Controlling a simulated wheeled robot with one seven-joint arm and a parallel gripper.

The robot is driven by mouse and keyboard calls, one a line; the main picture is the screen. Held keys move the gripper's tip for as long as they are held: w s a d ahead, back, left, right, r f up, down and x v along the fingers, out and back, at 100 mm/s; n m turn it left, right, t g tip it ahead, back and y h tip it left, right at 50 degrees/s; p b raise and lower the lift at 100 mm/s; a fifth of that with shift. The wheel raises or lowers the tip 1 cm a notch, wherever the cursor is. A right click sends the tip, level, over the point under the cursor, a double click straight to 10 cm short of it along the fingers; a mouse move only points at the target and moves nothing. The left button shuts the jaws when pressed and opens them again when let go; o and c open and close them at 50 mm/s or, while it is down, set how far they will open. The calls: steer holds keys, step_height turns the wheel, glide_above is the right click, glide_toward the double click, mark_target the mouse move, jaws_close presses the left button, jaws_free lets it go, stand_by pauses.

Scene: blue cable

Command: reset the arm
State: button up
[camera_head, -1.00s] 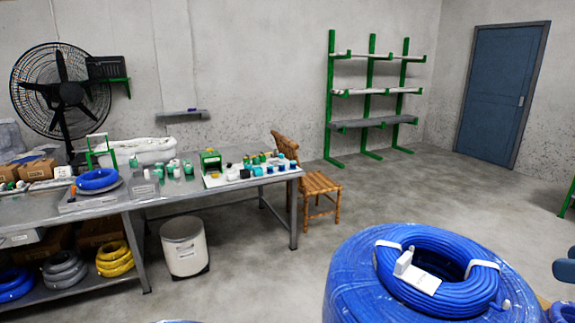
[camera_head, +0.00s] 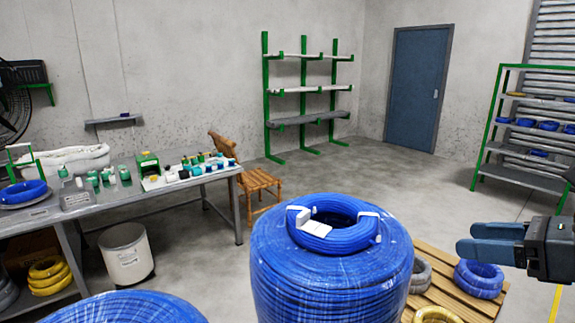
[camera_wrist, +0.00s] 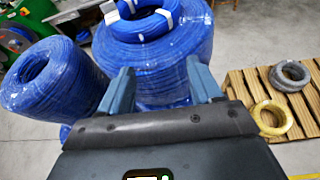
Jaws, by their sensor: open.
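My gripper (camera_head: 490,241) is at the right edge of the head view, its blue fingers pointing left. It is empty and apart from the cable. In the wrist view my gripper (camera_wrist: 162,90) has its two fingers spread apart. A coil of blue cable (camera_head: 332,239) with white ties and a white tag lies on top of a large wrapped blue roll (camera_head: 325,275). The coil also shows at the top of the wrist view (camera_wrist: 140,27), beyond the fingers.
A wooden pallet (camera_head: 480,297) with several smaller coils lies right of the large roll. Another blue roll (camera_head: 125,309) is at the lower left. A metal workbench (camera_head: 80,211) with a wooden chair (camera_head: 258,181) stands behind. The floor toward the blue door (camera_head: 417,90) is clear.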

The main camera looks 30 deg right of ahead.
steer(key=s+a+f+n+h, duration=0.2)
steer(key=a+f+n, duration=0.4)
steer(key=f, duration=0.3)
steer(key=s+a+f+n+h, duration=0.25)
steer(key=a+f+n, duration=0.4)
steer(key=f, duration=0.35)
steer(key=s+a+r+n, duration=0.1)
steer(key=s+a+n, duration=0.3)
steer(key=s+n, duration=0.4)
steer(key=s+a+r+n+t+y+b, duration=0.1)
steer(key=s+a+n, duration=0.4)
steer(key=s+n, duration=0.3)
steer(key=n, duration=0.4)
steer(key=shift+s+a+n+t, duration=0.25)
steer(key=shift+a+n+t, duration=0.05)
steer(key=shift+n, duration=0.05)
